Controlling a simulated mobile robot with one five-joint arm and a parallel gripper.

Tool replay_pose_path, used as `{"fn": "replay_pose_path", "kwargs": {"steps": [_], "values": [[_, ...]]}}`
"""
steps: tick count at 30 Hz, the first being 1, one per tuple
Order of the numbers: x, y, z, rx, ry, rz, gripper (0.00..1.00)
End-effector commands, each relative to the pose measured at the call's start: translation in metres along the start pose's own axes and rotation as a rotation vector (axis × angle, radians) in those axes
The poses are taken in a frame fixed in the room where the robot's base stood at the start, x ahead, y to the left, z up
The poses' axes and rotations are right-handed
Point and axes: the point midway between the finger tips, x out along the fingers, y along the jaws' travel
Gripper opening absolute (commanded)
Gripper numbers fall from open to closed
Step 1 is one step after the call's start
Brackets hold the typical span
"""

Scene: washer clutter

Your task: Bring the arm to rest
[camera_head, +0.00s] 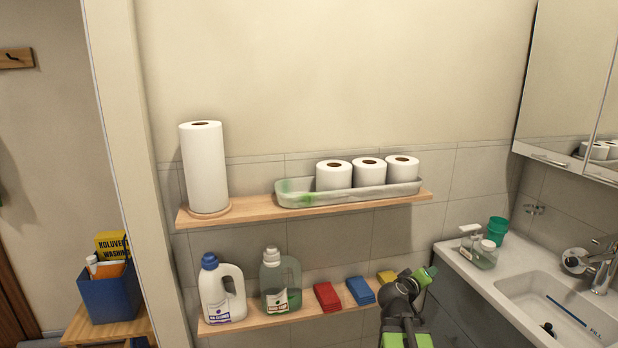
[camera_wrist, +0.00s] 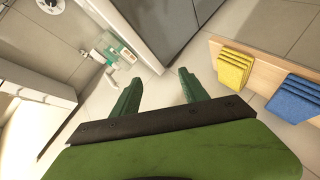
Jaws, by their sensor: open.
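My gripper (camera_head: 425,274) shows at the lower right of the head view, in front of the right end of the lower shelf (camera_head: 245,325). The arm is mine, bent and rising from the bottom edge. In the wrist view the two green fingers of my gripper (camera_wrist: 160,80) stand apart with nothing between them. Beyond them lies pale tiled floor. From the head view I cannot tell how far the gripper is from the shelf.
Yellow cloths (camera_wrist: 233,70) and blue cloths (camera_wrist: 293,98) lie on the shelf, right of the fingers. A sink counter (camera_head: 478,278) is at right.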

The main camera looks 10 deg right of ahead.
Motion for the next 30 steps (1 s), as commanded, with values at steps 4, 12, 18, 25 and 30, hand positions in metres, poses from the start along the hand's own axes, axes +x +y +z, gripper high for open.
{"fn": "replay_pose_path", "kwargs": {"steps": [4, 12, 18, 25, 30], "values": [[-0.044, -0.132, -0.003, 0.083, -0.083, -0.23, 0.52], [-0.143, -0.277, 0.028, 0.136, -0.352, -0.64, 0.52], [-0.22, -0.318, 0.067, 0.126, -0.617, -0.938, 0.52], [-0.263, -0.275, 0.051, 0.077, -0.699, -1.007, 0.52], [-0.281, -0.233, 0.025, 0.078, -0.698, -1.006, 0.52]]}}
